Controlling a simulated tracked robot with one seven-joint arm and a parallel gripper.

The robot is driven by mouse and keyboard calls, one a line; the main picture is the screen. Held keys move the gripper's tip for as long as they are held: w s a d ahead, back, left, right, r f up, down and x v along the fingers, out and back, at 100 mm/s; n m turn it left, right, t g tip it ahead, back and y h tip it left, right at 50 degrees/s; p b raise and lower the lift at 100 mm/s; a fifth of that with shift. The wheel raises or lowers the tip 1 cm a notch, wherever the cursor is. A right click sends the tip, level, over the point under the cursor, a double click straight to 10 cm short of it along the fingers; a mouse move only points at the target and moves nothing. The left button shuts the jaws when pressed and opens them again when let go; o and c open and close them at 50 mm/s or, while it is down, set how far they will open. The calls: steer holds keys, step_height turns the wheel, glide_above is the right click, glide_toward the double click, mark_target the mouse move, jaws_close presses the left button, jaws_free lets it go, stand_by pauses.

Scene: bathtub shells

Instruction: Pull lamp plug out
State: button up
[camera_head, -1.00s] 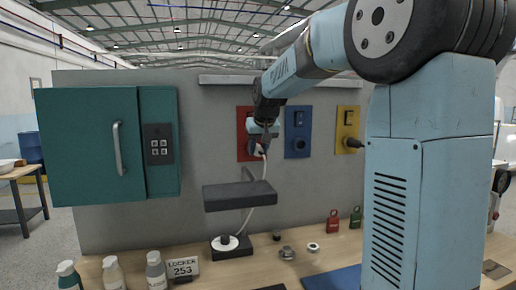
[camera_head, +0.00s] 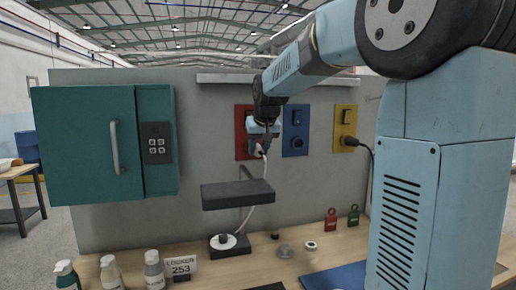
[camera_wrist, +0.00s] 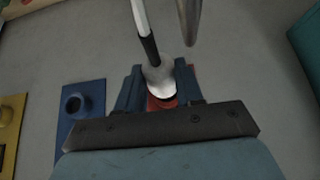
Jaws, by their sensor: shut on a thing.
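My gripper (camera_head: 264,146) is shut on a pale plug in front of the red socket panel (camera_head: 240,126) on the grey wall. In the wrist view the plug (camera_wrist: 158,75) sits between the blue fingers, with red showing behind it. Whether the plug is still seated or clear of the socket cannot be told; the gripper hides the contact. A white cord (camera_head: 266,192) runs from the plug down behind the dark lamp head (camera_head: 237,196) to the lamp's black base (camera_head: 220,250), which stands on the bench.
A blue socket panel (camera_head: 295,125) and a yellow panel (camera_head: 345,120) with a black plug (camera_head: 352,142) are to the right. A teal cabinet (camera_head: 85,145) hangs left. Bottles, a locker sign (camera_head: 181,267) and small parts line the bench (camera_head: 320,262).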

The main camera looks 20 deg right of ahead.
steer(key=shift+s, duration=0.35)
steer(key=shift+s, duration=2.45)
